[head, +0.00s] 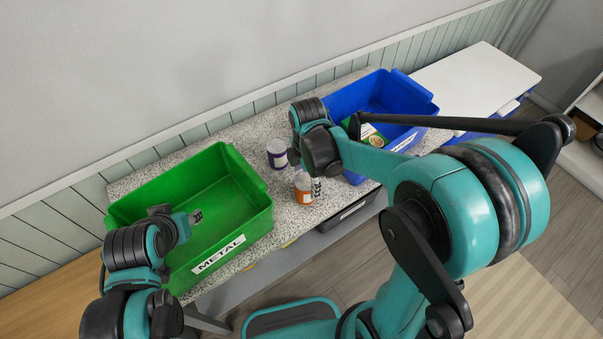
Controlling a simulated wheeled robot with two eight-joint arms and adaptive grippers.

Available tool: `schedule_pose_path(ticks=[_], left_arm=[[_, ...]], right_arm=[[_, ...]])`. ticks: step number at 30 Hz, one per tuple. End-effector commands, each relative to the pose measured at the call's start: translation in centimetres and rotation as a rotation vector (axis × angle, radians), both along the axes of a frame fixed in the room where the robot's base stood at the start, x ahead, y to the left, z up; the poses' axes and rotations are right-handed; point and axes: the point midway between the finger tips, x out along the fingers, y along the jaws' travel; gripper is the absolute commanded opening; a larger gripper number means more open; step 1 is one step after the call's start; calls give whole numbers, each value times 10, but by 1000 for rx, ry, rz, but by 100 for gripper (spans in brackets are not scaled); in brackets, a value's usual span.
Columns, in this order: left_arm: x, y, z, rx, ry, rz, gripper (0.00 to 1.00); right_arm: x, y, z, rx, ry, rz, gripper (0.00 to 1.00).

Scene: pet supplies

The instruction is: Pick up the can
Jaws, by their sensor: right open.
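A can-like container with a green and yellow label (372,136) shows partly behind my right arm, at the blue bin; its lower part is hidden. A purple jar with a white label (277,153) stands on the speckled counter between the bins. An orange container (304,190) stands nearer the counter's front edge. I cannot tell for sure which one is the can. My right gripper (306,168) is open, pointing down close to the orange container and right of the purple jar; contact cannot be made out. My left gripper (195,217) is over the green bin, its fingers too small to read.
The green bin labelled METAL (256,186) stands at the counter's left.

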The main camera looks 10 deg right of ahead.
Motion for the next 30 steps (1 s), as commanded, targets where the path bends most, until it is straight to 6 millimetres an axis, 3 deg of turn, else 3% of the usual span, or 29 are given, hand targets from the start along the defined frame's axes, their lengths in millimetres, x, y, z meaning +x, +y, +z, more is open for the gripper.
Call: schedule_pose_path(ticks=[5,21,30], left_arm=[[0,0,0,0,0,0,40],[0,0,-23,0,0,0,40],[0,0,-23,0,0,0,40]], right_arm=[[0,1,-5,-1,7,19,80],[5,-4,-75,-1,7,19,80],[5,-4,-78,-1,7,19,77]])
